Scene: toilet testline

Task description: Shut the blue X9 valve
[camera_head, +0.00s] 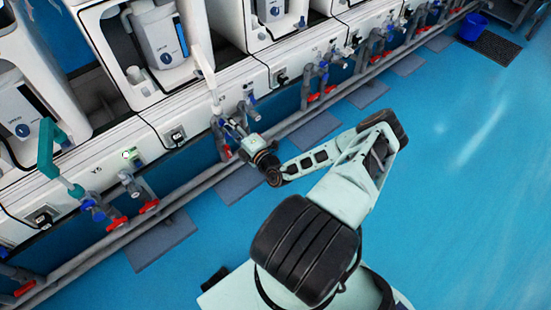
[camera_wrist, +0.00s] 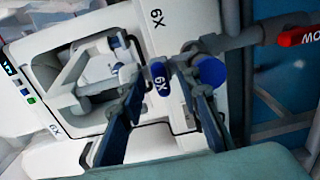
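The blue X9 valve handle (camera_wrist: 160,80) shows near the middle of the wrist view, with a white label on it. My gripper (camera_wrist: 160,88) is open, with one finger on each side of the handle. Gaps show between the handle and both fingers; I cannot tell how deep the handle sits between them. In the head view my gripper (camera_head: 234,127) reaches the pipes at the front of the middle station, and its fingers hide much of the valve there.
A red valve handle (camera_wrist: 299,36) on a grey pipe is at the upper right of the wrist view. A round blue part (camera_wrist: 212,71) lies just behind the right finger. White station panels stand close by. The blue floor (camera_head: 460,200) at right is clear.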

